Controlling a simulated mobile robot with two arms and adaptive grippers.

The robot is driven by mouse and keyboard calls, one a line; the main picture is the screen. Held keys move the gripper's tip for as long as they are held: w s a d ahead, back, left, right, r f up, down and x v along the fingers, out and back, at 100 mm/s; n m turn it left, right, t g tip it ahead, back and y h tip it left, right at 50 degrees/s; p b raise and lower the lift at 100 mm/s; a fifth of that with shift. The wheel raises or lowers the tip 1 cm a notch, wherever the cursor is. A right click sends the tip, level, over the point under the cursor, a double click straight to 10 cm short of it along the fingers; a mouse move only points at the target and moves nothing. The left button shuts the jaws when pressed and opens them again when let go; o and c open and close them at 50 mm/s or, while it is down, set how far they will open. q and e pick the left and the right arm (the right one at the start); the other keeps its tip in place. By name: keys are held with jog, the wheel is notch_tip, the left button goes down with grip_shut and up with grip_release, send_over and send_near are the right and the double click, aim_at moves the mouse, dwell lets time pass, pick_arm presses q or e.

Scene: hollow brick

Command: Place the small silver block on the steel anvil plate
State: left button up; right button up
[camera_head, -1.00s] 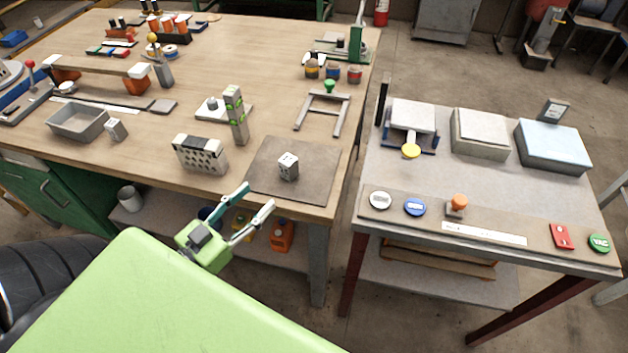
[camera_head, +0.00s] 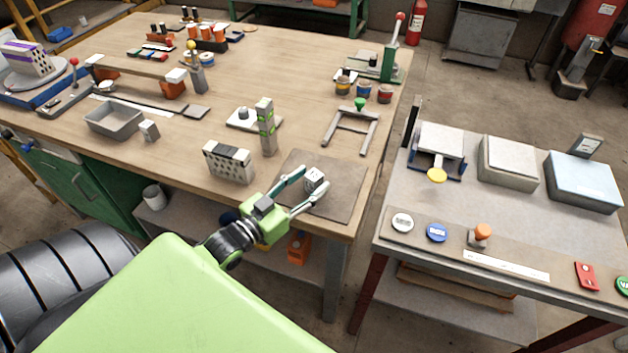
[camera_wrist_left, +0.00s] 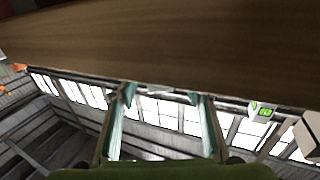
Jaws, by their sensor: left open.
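A small silver-grey block (camera_head: 315,180) with dark marks on its faces sits on a flat dark grey-brown plate (camera_head: 340,203) at the near right corner of the wooden bench. My left gripper (camera_head: 313,184) is open, with one finger on each side of this block; I cannot tell whether they touch it. In the left wrist view the two fingers (camera_wrist_left: 160,98) are spread, with a small pale patch between their tips. A smaller grey block (camera_head: 149,130) stands beside a grey tray. I cannot tell for sure which surface is the steel anvil plate. My right gripper is not in view.
A perforated hollow brick (camera_head: 229,162) and a grey-green post (camera_head: 266,128) stand left of the block. A metal frame with a green knob (camera_head: 360,105) stands behind it. A side table (camera_head: 400,258) with scales and buttons is at right, across a gap.

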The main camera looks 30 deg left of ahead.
pick_arm(q)
jog(key=shift+w+d, duration=0.2)
jog(key=shift+w, duration=0.95)
grip_shut()
jog(key=shift+r, duration=0.2)
